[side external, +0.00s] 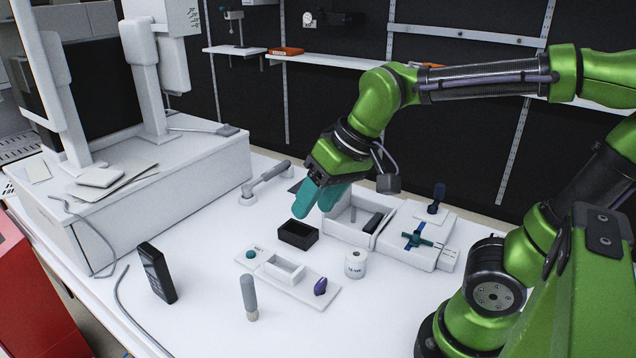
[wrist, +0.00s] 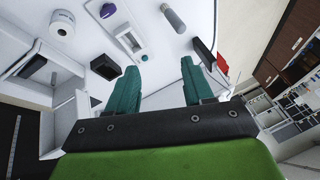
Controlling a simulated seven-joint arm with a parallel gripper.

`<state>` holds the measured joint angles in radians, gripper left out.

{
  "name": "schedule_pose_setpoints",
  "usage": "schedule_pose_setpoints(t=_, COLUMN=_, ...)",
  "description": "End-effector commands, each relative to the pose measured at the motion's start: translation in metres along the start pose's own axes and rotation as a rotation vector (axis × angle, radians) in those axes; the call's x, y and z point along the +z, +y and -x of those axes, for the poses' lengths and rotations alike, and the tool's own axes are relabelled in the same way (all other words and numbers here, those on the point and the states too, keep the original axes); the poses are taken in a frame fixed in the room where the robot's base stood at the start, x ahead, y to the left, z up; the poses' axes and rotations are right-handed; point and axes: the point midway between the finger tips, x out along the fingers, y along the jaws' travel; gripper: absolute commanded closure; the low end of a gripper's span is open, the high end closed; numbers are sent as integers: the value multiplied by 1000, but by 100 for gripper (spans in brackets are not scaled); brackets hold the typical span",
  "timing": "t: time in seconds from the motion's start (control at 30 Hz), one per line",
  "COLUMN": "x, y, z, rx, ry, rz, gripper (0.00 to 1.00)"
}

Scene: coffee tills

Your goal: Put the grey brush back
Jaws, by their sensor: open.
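What looks like the grey brush (side external: 249,297), a grey rounded handle with a paler lower end, stands upright on the white counter near the front. It also shows in the wrist view (wrist: 172,18). My gripper (side external: 318,208) has teal fingers, is open and empty, and hangs above the counter behind a small black open box (side external: 298,234), well away from the brush. The fingers (wrist: 158,78) are spread in the wrist view. A white plate (side external: 318,292) with a raised square tray, a teal knob and a purple item lies between the brush and the box.
A white roll (side external: 355,264) stands right of the plate. A white open bin (side external: 345,232) and a white unit (side external: 415,252) with a dark-blue-handled item are behind it. A black card terminal (side external: 157,272) stands at left. A grey-handled tool (side external: 265,182) lies at the back.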

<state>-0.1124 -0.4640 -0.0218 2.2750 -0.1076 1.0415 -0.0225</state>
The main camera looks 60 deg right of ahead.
Motion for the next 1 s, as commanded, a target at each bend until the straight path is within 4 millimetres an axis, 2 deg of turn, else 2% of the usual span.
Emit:
schedule_pose_setpoints(t=0.1, x=18, y=16, z=11, rx=-30, ry=105, rz=-49, gripper=49)
schedule_pose_setpoints(t=0.27, x=31, y=25, z=15, rx=-48, ry=179, rz=-84, gripper=49)
schedule_pose_setpoints(t=1.0, x=33, y=27, z=15, rx=-51, ry=191, rz=-89, gripper=49)
